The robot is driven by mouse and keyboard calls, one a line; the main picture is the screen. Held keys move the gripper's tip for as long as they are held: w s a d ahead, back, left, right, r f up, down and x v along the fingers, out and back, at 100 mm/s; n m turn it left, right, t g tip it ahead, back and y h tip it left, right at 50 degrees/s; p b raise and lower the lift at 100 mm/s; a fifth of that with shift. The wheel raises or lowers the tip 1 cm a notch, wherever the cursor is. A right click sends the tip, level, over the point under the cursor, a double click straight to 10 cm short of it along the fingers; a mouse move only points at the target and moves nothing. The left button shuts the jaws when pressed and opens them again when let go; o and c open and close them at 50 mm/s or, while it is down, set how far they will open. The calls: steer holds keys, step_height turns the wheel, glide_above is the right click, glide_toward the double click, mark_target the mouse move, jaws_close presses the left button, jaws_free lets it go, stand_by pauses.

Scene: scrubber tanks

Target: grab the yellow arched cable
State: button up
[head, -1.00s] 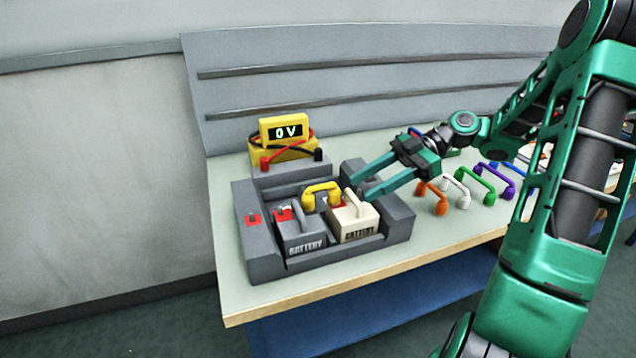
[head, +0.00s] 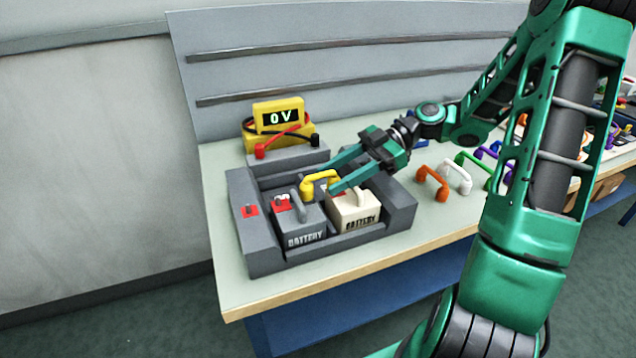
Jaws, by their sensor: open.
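The yellow arched cable (head: 318,181) stands as a small arch between the grey battery (head: 300,224) and the cream battery (head: 355,213), at their rear side. Both batteries sit in the dark grey tray (head: 268,262). My gripper (head: 332,177) is open, its two teal fingers reaching left from the right. One finger is behind the cable, the other in front of its right part, over the cream battery. I cannot tell whether either finger touches the cable.
A yellow meter (head: 278,118) reading 0 V stands behind the tray, with red and black leads. An orange arched cable (head: 433,183), a white one (head: 458,178) and others stand to the right. The table's front edge (head: 330,270) is clear.

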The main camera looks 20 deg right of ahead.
mark_target(331, 177)
steer(key=x, duration=0.4)
steer(key=shift+a+f, duration=0.1)
steer(key=shift+w, duration=0.1)
jaws_close()
